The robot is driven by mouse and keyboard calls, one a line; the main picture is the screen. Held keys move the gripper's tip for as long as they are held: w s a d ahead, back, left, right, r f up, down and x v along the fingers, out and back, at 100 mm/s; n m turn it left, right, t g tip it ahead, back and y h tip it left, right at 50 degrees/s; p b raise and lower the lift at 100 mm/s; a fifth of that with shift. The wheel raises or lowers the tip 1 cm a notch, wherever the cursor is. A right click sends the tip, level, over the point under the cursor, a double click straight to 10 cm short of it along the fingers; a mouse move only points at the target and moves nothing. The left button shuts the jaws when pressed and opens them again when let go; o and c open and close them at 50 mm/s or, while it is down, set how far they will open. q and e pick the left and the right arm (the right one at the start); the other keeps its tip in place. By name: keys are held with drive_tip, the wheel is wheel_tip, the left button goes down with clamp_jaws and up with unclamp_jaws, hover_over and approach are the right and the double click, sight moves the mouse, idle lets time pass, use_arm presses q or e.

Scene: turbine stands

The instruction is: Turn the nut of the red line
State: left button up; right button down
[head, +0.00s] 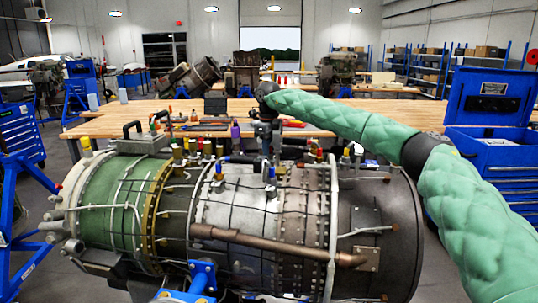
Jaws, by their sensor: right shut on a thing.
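The turbine engine (255,210) lies on its side across the front, with a green section at the left and grey metal sections to the right. Thin lines and several small fittings with coloured caps run along its top. My right arm reaches in from the right, and its dark gripper (270,160) points down at the top of the engine. Its jaws are shut on a small fitting there. The nut of the red line is too small and too covered by the gripper to make out clearly. My left gripper is not in view.
A wooden workbench (120,121) with tools stands behind the engine. A blue tool chest (490,140) stands at the right, and blue stand frames (22,190) are at the left.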

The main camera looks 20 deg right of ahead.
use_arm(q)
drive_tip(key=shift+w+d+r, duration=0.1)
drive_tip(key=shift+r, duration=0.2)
use_arm(e)
drive_tip(key=shift+r, duration=0.15)
drive_tip(key=c, duration=1.3)
unclamp_jaws()
drive_tip(key=shift+w, duration=0.1)
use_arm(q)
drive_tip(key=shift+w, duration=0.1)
use_arm(e)
drive_tip(key=shift+o, duration=0.3)
